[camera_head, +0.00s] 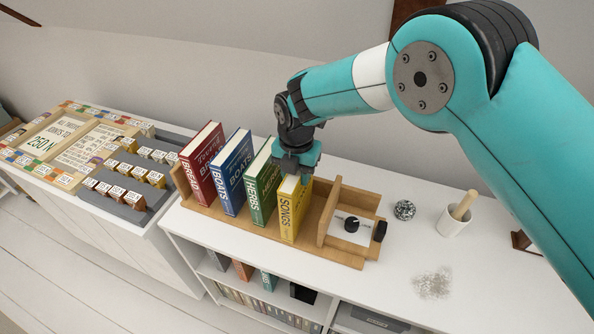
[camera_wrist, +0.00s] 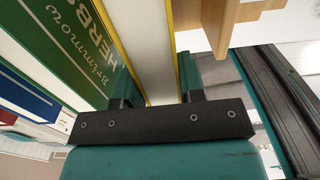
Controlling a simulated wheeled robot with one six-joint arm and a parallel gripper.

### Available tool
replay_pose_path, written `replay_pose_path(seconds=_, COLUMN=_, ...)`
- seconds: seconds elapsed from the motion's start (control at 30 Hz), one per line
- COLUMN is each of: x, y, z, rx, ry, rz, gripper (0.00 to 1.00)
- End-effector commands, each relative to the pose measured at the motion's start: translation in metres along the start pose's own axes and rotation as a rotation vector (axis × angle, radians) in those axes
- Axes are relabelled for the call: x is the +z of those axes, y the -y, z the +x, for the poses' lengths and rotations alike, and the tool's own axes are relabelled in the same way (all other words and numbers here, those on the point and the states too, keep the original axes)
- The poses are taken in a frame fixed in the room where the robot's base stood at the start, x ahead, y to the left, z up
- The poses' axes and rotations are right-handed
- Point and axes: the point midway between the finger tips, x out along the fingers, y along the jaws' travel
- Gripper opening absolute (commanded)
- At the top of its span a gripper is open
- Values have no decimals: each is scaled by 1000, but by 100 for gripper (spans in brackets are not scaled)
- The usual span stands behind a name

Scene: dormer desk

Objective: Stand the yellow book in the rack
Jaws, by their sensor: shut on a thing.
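The yellow book (camera_head: 293,212) stands upright in the wooden rack (camera_head: 344,256), at the right end of the row, beside the green book (camera_head: 262,186). My gripper (camera_head: 297,163) is above it, shut on the top of the yellow book. In the wrist view the yellow book's pale page edge (camera_wrist: 147,50) lies between the two fingers of my gripper (camera_wrist: 157,90). The green book (camera_wrist: 75,40) is close on the left there. I cannot tell whether the yellow book's base touches the rack floor.
A blue book (camera_head: 231,172) and a red book (camera_head: 203,165) stand farther left in the rack. A wooden divider (camera_head: 328,212) is just right of the yellow book. A dial panel (camera_head: 351,226), a mortar (camera_head: 455,219) and a patterned ball (camera_head: 404,210) are to the right.

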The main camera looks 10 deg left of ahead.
Motion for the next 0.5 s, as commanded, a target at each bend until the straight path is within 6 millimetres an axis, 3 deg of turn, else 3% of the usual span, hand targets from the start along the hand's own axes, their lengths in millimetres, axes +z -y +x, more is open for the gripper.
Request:
replay_pose_path(seconds=0.13, x=0, y=0, z=3, rx=1, ry=1, rz=0, gripper=0)
replay_pose_path(seconds=0.17, x=0, y=0, z=2, rx=0, ry=0, rz=0, gripper=43)
replay_pose_path(seconds=0.23, x=0, y=0, z=2, rx=0, ry=0, rz=0, gripper=59)
replay_pose_path(seconds=0.5, x=0, y=0, z=1, rx=0, ry=0, rz=0, gripper=61)
